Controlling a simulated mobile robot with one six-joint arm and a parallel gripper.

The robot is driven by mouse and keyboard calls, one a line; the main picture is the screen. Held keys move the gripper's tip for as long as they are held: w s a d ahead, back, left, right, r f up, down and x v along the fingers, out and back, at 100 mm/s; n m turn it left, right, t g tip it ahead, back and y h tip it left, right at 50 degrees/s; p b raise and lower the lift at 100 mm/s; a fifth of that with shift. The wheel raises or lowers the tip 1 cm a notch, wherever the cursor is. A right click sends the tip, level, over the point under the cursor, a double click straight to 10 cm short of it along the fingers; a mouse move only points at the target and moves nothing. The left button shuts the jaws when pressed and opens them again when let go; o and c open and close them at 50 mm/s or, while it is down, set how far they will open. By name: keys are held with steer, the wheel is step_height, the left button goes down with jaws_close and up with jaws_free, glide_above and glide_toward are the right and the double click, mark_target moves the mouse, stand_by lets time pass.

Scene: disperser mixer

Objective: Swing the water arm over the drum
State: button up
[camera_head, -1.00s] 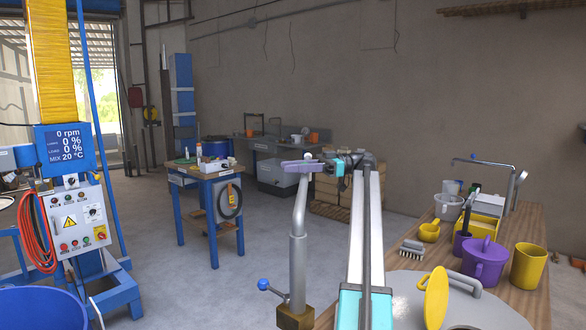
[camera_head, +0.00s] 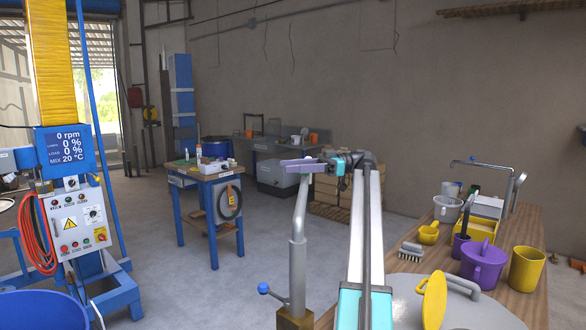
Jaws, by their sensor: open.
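The water arm (camera_head: 298,215) is a grey pipe standing upright in the middle foreground, with a blue-knobbed valve lever low on its left. Its upper part leans slightly right and its top end is at my gripper. My gripper (camera_head: 302,166) has purple fingers and is open, level with the pipe's top; the fingers overlap the pipe there, and I cannot tell whether they touch it. The blue drum (camera_head: 42,306) is at the lower left, cut off by the frame edge, well apart from the water arm. No pipe is over its visible part.
The control cabinet (camera_head: 78,222) with red hose stands behind the drum. A blue-legged table (camera_head: 207,177) is farther back. The wooden bench (camera_head: 528,225) at right holds a yellow cup (camera_head: 527,268), a purple jug (camera_head: 485,262) and a brush. Floor between drum and pipe is clear.

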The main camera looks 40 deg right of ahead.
steer(key=shift+r+p, duration=0.7)
steer(key=shift+r, duration=0.25)
steer(key=b, duration=1.6)
glide_above(300, 198)
steer(key=w+d, duration=0.2)
steer(key=shift+a+r, duration=0.1)
steer(key=shift+r, duration=0.2)
steer(key=shift+s+a+r+b, duration=0.3)
steer(key=shift+s+a+b, duration=0.45)
steer(key=shift+s, duration=0.1)
